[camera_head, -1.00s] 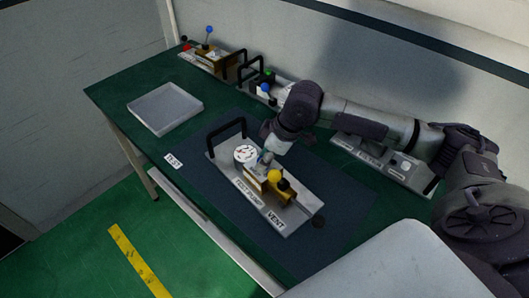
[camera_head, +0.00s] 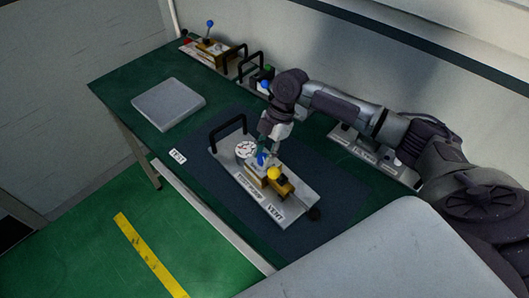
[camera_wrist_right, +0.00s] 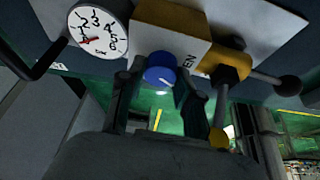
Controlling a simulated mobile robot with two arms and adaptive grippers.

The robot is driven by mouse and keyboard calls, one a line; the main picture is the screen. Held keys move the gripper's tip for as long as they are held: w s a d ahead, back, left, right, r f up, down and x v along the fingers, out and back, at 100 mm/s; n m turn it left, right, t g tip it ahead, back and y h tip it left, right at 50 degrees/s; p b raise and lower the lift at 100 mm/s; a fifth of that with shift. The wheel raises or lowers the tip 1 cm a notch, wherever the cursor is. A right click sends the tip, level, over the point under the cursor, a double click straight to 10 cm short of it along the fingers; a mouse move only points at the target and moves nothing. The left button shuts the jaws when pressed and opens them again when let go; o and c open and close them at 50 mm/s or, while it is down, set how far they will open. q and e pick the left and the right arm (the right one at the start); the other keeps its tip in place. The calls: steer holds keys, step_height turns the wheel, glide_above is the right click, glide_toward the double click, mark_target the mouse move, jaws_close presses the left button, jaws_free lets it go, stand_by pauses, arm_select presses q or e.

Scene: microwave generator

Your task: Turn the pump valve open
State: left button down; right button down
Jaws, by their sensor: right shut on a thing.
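The test pump panel (camera_head: 292,212) lies on a dark mat, carrying a round white gauge (camera_head: 246,149), a brass block (camera_head: 265,180) and a yellow knob (camera_head: 274,173). A blue knob (camera_head: 261,159) sits on the block beside the gauge. In the right wrist view the blue knob (camera_wrist_right: 160,70) shows between the two fingers of my right gripper (camera_wrist_right: 157,92), beside partly hidden lettering ending in "EN". My right gripper (camera_head: 262,150) is shut on the blue knob. The gauge (camera_wrist_right: 98,30) has a red needle. My left gripper is not in view.
A black handle (camera_head: 227,130) stands at the panel's left end. A black ball-ended lever (camera_wrist_right: 280,82) sticks out near the yellow part. A grey tray (camera_head: 168,104) lies at the left of the green table (camera_head: 125,85). More panels (camera_head: 208,52) stand along the back.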

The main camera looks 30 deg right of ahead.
steer(key=n+g, duration=0.1)
steer(key=n, duration=0.1)
steer(key=n+g+b, duration=0.1)
steer(key=n, duration=0.2)
steer(key=shift+w+h, duration=0.15)
steer(key=shift+h, duration=0.25)
steer(key=shift+n, duration=0.4)
steer(key=c, duration=0.8)
jaws_free()
steer(key=shift+o, duration=0.2)
steer(key=v, duration=1.2)
steer(key=shift+a, duration=0.2)
